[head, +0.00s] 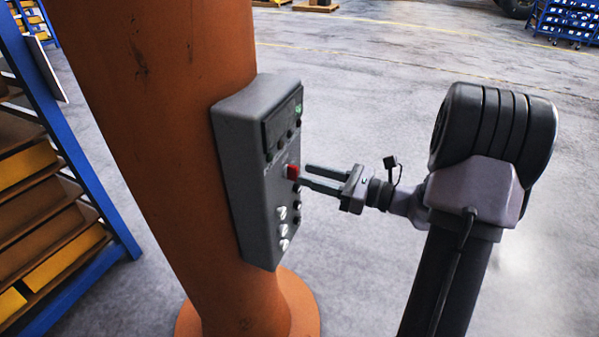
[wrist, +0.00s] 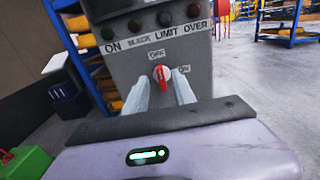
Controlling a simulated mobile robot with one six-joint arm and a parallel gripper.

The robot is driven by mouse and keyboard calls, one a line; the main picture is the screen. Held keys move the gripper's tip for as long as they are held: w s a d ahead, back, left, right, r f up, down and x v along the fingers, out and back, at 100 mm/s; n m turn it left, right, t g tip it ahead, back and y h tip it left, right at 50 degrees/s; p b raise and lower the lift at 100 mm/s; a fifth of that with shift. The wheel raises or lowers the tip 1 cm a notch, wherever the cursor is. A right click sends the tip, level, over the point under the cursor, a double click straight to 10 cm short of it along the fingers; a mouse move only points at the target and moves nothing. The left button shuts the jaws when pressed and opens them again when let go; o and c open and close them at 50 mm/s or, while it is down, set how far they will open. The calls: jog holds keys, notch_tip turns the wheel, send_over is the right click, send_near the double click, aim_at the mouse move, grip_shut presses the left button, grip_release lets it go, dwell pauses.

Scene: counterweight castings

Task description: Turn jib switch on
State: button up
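The jib switch is a red rotary knob (wrist: 161,73) on the front of a grey control box (head: 240,170). In the wrist view, "OFF" is printed above the knob and "ON" to its right. The knob stands nearly upright, its upper end toward "OFF". In the head view, the red knob (head: 293,172) shows at the box's right edge. My gripper (head: 308,177) reaches it from the right. In the wrist view, the two fingers of my gripper (wrist: 168,80) are apart, one on each side of the knob. I cannot tell whether they touch it.
The box is mounted on a thick orange column (head: 160,100) with a round base. Below the knob are several white knobs (head: 283,228) and dark buttons. Indicator lamps (wrist: 164,18) sit above it. A blue rack (head: 95,210) stands at left.

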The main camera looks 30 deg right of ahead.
aim_at(292, 173)
jog(key=x, duration=0.3)
jog(key=shift+w+a, duration=0.15)
jog(key=shift+w, duration=0.05)
grip_shut()
jog(key=shift+r+m+p, duration=0.15)
jog(key=shift+m+p, duration=0.15)
jog(key=shift+p, duration=0.15)
jog(key=shift+w+d+f+m+p, duration=0.1)
jog(key=shift+d+f+m+p, duration=0.1)
jog(key=shift+m+p, duration=2.5)
jog(key=shift+w+d+f+m+p, duration=0.1)
jog(key=shift+f+m+p, duration=0.1)
jog(key=shift+m+p, duration=2.5)
jog(key=shift+w+d+f+m+p, duration=0.1)
jog(key=shift+d+f+m+p, duration=0.1)
jog(key=shift+m+p, duration=2.45)
jog(key=shift+m+b, duration=0.5)
jog(key=shift+m, duration=0.25)
